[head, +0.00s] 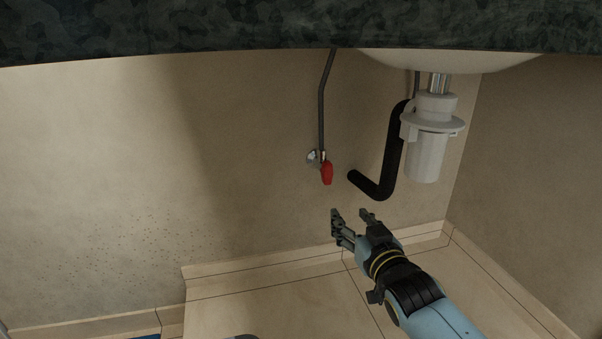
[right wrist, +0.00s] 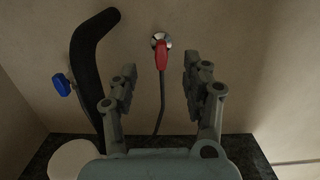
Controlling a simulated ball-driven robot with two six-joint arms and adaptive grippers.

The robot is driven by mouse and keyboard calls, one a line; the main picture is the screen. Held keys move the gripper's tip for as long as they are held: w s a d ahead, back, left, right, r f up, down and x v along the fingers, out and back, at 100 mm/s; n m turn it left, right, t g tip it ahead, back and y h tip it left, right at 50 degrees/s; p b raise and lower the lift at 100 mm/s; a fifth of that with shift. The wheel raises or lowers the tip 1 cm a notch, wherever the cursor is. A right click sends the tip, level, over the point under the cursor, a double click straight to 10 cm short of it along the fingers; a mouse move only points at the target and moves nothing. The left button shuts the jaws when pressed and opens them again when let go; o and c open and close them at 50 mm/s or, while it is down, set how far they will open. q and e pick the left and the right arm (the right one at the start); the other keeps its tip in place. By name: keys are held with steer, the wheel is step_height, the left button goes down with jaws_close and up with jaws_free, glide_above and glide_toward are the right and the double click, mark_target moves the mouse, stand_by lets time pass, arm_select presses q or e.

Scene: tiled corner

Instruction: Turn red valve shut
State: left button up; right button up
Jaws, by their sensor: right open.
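The red valve handle (head: 327,173) is on the back wall under the counter, hanging down beside its chrome valve body (head: 312,157). A thin grey supply pipe (head: 322,105) rises from it. My right gripper (head: 350,213) is below and slightly right of the handle, open and empty, with its fingers pointing up toward the wall. In the right wrist view the red handle (right wrist: 161,55) shows in the gap between the two spread fingers, apart from both. My left gripper is out of view.
A black drain pipe (head: 388,165) and a white trap (head: 428,155) hang right of the valve under the basin (head: 450,60). A blue valve handle (right wrist: 62,85) shows beyond the black pipe in the right wrist view. The wall left of the valve is clear.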

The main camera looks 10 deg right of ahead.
glide_toward(329, 173)
steer(key=shift+t, duration=0.4)
steer(key=w+b, duration=0.1)
steer(key=w, duration=0.2)
steer(key=w+b, duration=0.1)
steer(key=w, duration=0.2)
steer(key=w+f+b, duration=0.1)
steer(key=w, duration=0.2)
steer(key=shift+w+a, duration=0.1)
steer(key=shift+w, duration=0.7)
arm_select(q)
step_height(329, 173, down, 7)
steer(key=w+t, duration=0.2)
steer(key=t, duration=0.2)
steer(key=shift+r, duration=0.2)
arm_select(e)
steer(key=shift+r, duration=0.1)
steer(key=c, duration=0.4)
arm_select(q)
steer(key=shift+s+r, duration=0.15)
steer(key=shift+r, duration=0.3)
arm_select(e)
jaws_close()
